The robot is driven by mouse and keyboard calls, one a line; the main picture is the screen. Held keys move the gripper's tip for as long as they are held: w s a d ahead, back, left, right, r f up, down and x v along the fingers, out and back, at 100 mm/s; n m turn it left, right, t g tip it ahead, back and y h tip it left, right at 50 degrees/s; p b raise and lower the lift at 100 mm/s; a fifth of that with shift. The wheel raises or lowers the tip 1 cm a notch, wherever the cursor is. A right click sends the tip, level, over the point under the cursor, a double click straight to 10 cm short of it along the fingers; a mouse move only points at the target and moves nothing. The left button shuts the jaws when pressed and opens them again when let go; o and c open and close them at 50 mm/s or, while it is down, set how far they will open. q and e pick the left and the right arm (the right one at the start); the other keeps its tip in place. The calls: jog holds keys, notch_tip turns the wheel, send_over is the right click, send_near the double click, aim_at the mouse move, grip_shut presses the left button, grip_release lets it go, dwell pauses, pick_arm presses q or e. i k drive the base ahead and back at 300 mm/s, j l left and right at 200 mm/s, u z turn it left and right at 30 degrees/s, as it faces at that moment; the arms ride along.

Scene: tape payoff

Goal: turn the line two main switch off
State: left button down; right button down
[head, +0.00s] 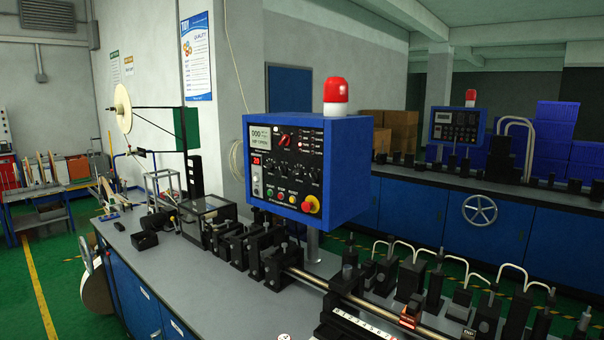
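A blue control box (307,168) stands on a post over the near bench, at the picture's middle. I cannot read a line number on either box. Neither of my grippers shows.
The near grey bench (130,262) carries black roller blocks and a long metal shaft (350,301). Red beacons top the near box (336,92) and far box (470,98). A blue cabinet with a handwheel (479,210) stands behind. Green floor is open at left.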

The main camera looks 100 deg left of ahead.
aim_at(286, 141)
jog(key=u, duration=3.45)
jog(key=z, duration=0.35)
jog(key=i+j+z, duration=0.25)
jog(key=j+z, duration=0.2)
jog(key=j, duration=0.15)
jog(key=j+z, duration=0.25)
jog(key=i+j+z, duration=0.1)
jog(key=j, duration=0.65)
jog(key=i+j+z, duration=0.15)
jog(key=j, duration=0.55)
jog(key=j+z, duration=0.1)
jog(key=j, duration=0.65)
jog(key=i, duration=0.05)
